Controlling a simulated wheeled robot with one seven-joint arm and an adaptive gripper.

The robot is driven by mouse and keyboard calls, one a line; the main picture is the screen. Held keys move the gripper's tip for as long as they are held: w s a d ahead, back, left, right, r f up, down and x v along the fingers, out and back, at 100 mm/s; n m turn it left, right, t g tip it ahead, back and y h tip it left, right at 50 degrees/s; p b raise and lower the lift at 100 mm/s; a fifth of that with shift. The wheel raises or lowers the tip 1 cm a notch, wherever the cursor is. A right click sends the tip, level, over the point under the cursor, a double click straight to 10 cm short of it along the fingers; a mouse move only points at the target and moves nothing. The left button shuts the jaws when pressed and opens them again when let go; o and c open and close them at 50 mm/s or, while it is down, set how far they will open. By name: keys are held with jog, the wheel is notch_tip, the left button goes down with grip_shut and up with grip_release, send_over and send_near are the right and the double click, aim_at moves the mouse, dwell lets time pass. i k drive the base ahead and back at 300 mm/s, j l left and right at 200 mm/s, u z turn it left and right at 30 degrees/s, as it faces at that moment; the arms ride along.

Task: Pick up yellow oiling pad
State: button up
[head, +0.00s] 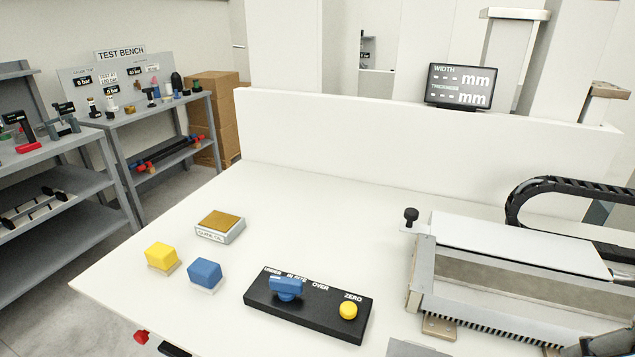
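The yellow oiling pad (161,256) is a small yellow block on a pale base. It stands on the white table (330,195) near its left edge. A similar blue pad (205,272) stands just right of it and a little nearer, with a small gap between them. A low pale box with a golden-brown top (220,224) lies behind the two pads; its front label is hard to read. Both pads are upright and nothing touches them. My gripper cannot be made out in this view.
A black control panel (307,304) with a blue knob and yellow ZERO button lies right of the pads. A metal machine (520,268) fills the table's right side. A low white wall (400,145) with a display (460,85) closes the back. Grey shelves stand left.

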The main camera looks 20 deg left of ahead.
aim_at(161, 259)
jog(key=j+u, duration=0.15)
jog(key=u, duration=0.25)
jog(key=k+j+u, duration=0.1)
jog(key=u, duration=0.3)
jog(key=l+u, duration=0.1)
jog(key=u, duration=0.3)
jog(key=l+u, duration=0.1)
jog(key=u, duration=0.3)
jog(key=j+z, duration=0.1)
jog(key=z, duration=0.95)
jog(key=i+l+z, duration=0.1)
jog(key=z, duration=0.55)
jog(key=k+l+u, duration=0.1)
jog(key=u, duration=0.35)
jog(key=i+u, duration=0.1)
jog(key=u, duration=1.15)
